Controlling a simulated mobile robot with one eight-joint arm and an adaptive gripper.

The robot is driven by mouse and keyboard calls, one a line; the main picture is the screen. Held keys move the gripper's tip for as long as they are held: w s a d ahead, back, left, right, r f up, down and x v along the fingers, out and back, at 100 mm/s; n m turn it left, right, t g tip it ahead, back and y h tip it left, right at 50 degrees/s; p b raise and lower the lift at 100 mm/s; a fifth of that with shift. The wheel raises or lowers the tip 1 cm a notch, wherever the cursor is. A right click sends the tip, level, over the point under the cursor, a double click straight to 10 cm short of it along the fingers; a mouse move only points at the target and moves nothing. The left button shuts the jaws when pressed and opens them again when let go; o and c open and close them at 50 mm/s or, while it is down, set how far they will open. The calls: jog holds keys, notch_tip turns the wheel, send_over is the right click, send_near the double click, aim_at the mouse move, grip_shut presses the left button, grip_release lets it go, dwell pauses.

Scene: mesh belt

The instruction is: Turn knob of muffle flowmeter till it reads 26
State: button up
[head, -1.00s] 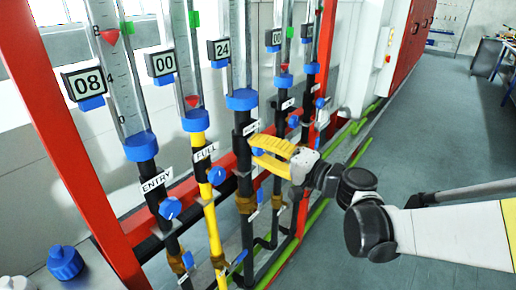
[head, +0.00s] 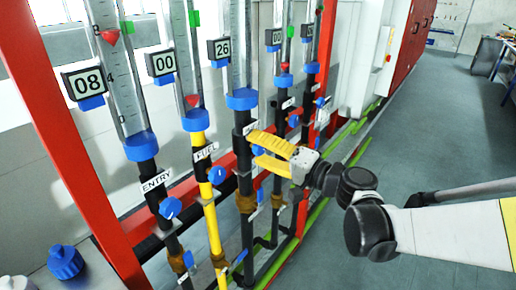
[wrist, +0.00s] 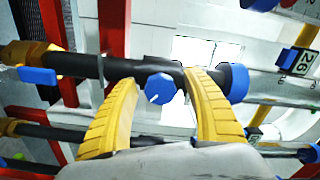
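The muffle flowmeter is the third column from the left in the head view, with a display (head: 223,47) reading 26. The display also shows sideways in the wrist view (wrist: 302,62). Its blue knob (wrist: 160,89) with a white pointer line sits on the black pipe, between my yellow fingers in the wrist view. My gripper (head: 256,149) is at the knob, with one finger on each side. The fingers stand apart, and small gaps show beside the knob in the wrist view (wrist: 160,80).
The entry column's display (head: 84,83) reads 08 and the fuel column's display (head: 162,62) reads 00. Their blue knobs (head: 170,208) (head: 217,175) are to the left. More columns stand behind my gripper. A red frame post (head: 65,130) is at left; open floor lies right.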

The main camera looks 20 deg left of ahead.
jog(key=v, duration=1.2)
jog(key=s+d+f+h, duration=0.5)
jog(key=s+d+h, duration=0.2)
jog(key=d, duration=0.5)
jog(key=s+d+f+h, duration=0.5)
jog(key=s+d+h, duration=0.3)
jog(key=d, duration=0.3)
jog(key=shift+d+f+n+h, duration=0.3)
jog(key=shift+d+n+h, duration=0.1)
jog(key=shift+h, duration=0.4)
jog(key=shift+s, duration=0.15)
dwell(0.6)
